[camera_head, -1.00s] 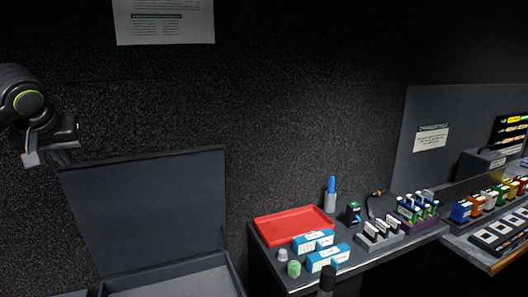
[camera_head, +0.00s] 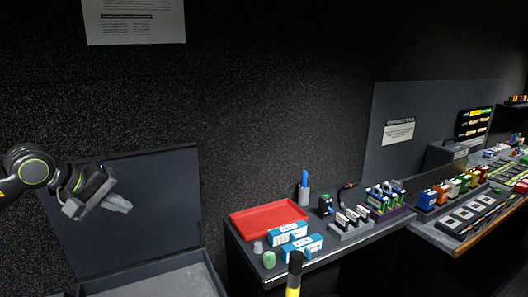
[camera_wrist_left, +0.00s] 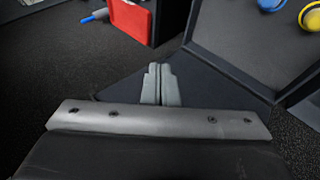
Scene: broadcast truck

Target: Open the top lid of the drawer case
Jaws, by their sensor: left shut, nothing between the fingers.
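The drawer case (camera_head: 75,288) is at the bottom left of the head view, cut off by the frame's edge. Its dark top lid (camera_head: 160,215) stands raised, tilted back near the black wall, and the grey inside of the case shows below it. My left gripper (camera_head: 118,204) is shut and empty in front of the lid's inner face; I cannot tell whether it touches. In the left wrist view, the closed fingers (camera_wrist_left: 160,85) show against a dark panel, with the open case (camera_wrist_left: 250,50) at upper right. My right gripper is not in view.
Right of the case, a dark table holds a red tray (camera_head: 268,219), blue-white boxes (camera_head: 302,247) and small racks. A black and yellow upright object (camera_head: 294,272) stands at the bottom edge. Yellow (camera_wrist_left: 310,17) and blue round things lie in the case.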

